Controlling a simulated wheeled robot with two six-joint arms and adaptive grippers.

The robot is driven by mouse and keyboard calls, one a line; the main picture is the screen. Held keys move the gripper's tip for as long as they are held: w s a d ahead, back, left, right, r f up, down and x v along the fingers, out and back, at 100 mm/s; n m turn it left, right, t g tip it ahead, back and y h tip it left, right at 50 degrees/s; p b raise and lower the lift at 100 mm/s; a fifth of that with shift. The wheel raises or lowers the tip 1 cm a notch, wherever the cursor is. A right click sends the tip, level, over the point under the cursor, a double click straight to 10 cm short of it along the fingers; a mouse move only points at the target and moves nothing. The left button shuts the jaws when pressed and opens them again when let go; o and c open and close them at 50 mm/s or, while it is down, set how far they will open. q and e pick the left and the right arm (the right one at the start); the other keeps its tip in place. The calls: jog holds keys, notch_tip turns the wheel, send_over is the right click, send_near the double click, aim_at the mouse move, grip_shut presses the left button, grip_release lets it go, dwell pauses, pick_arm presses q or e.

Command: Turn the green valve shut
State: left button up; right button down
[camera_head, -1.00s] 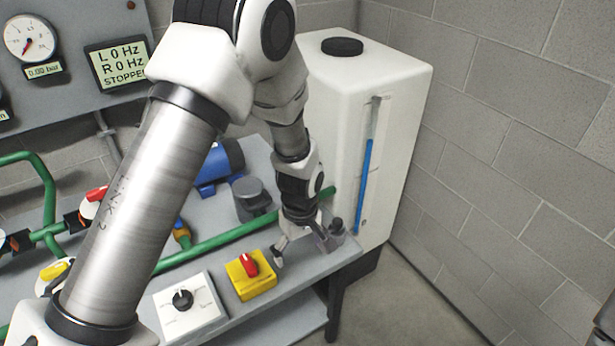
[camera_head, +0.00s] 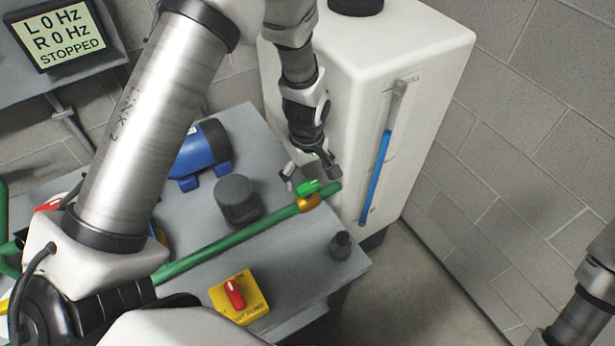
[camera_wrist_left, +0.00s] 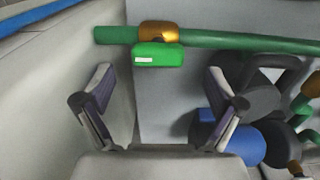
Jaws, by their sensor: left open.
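The green valve handle (camera_head: 307,188) sits on a brass body (camera_head: 308,203) on the green pipe (camera_head: 225,243), near the white tank. The handle lies roughly along the pipe. In the left wrist view the handle (camera_wrist_left: 159,55) is centred sideways between my spread fingers but beyond their tips, with the brass body (camera_wrist_left: 160,33) behind it. My left gripper (camera_head: 312,173) is open and empty, just behind the handle in the head view. It also shows in the left wrist view (camera_wrist_left: 159,100). I see no contact with the handle. My right gripper is out of view.
The white tank (camera_head: 420,50) stands close beside the valve. A grey cylinder (camera_head: 237,198), a blue motor (camera_head: 203,150), a dark knob (camera_head: 341,245) and a yellow box with a red switch (camera_head: 240,297) are on the bench. A display (camera_head: 68,36) reads STOPPED.

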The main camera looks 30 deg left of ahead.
aim_at(308, 185)
pick_arm(q)
jog(key=f, duration=0.4)
jog(key=shift+w+a+f, duration=0.15)
jog(key=shift+w+f, duration=0.15)
jog(key=shift+s+r, duration=0.15)
jog(key=shift+s, duration=0.05)
jog(key=shift+c, duration=0.4)
jog(key=c, duration=1.1)
jog(key=shift+o, duration=0.2)
